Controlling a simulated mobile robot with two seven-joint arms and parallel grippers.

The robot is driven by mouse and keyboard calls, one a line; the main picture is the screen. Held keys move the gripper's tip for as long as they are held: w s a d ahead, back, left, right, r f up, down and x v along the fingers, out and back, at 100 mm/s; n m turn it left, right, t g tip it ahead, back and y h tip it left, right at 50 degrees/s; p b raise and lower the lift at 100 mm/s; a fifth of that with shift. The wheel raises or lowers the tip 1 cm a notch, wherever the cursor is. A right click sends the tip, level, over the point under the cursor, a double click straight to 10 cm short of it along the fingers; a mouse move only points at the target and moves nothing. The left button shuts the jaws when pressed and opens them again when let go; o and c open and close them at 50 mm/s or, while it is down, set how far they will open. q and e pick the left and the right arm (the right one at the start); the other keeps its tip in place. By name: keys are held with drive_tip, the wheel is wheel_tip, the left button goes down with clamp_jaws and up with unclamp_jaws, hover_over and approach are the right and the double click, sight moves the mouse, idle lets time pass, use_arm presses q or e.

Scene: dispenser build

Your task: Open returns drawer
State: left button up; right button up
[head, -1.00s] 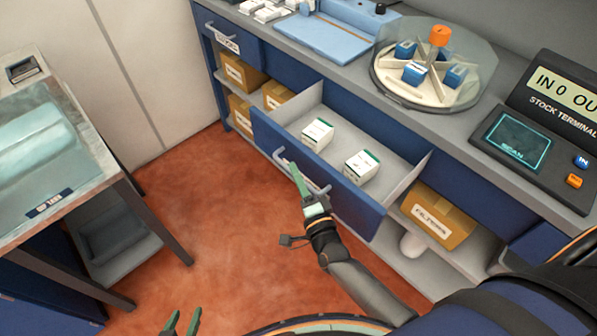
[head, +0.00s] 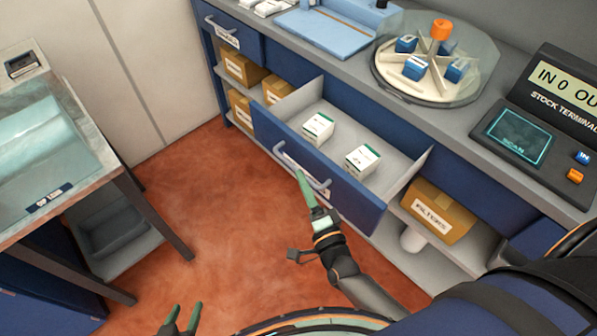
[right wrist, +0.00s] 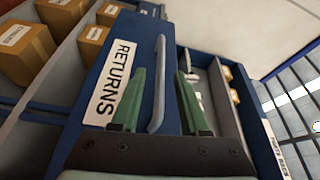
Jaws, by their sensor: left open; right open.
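The blue returns drawer (head: 350,198) stands pulled out from the counter in the head view, with two white-and-green boxes (head: 318,129) inside. Its label reads RETURNS in the right wrist view (right wrist: 110,85). The grey bar handle (head: 302,172) is on its front. My right gripper (head: 303,178) is open just in front of the handle. In the right wrist view the handle (right wrist: 157,85) lies between the spread green fingers (right wrist: 160,98), with a gap visible on each side. My left gripper (head: 183,312) is open and empty at the bottom edge of the head view.
A second closed drawer (head: 228,38) is left of it. Shelves below hold cardboard boxes (head: 438,212). The counter carries a round carousel (head: 430,95) and a stock terminal (head: 520,135). A side table (head: 110,165) stands at left; red floor (head: 215,215) between is clear.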

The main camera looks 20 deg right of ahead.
drive_tip(key=shift+s+f, duration=0.1)
drive_tip(key=shift+s, duration=1.4)
drive_tip(key=s+f+n+g+y+p, duration=0.1)
drive_tip(key=s+f+n+g, duration=0.3)
drive_tip(key=n, duration=0.5)
drive_tip(key=s+f+n+g+y+p, duration=0.1)
drive_tip(key=s+f+n+g, duration=0.2)
drive_tip(key=s+n+g, duration=0.2)
drive_tip(key=shift+s+f+n+p, duration=0.35)
drive_tip(key=shift+s+n, duration=1.2)
drive_tip(key=shift+n, duration=0.55)
